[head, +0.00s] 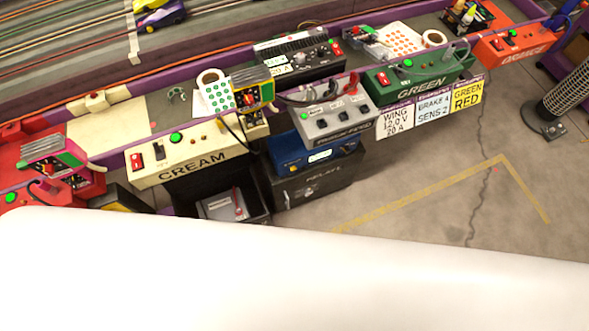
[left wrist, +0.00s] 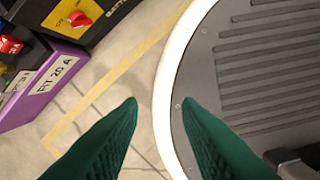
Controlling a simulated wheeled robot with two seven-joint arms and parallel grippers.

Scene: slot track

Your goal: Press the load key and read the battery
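My left gripper (left wrist: 160,103) shows in the left wrist view as two green fingers spread apart with nothing between them, over the floor. At that view's upper left is a black box (left wrist: 103,12) with lettering that seems to begin "BATTE", bearing a red knob on a yellow plate (left wrist: 75,15). In the head view, a blue box with a small lit display (head: 320,156) sits on a dark case (head: 318,183) below the counter. I cannot tell which control is the load key, nor read the display. Neither gripper shows in the head view.
A grey switch box (head: 335,119) is at the counter edge, between the cream control box (head: 190,153) and the green one (head: 418,77). A purple edge with a label (left wrist: 45,85) shows in the wrist view. Floor with yellow tape (head: 430,193) is clear at right.

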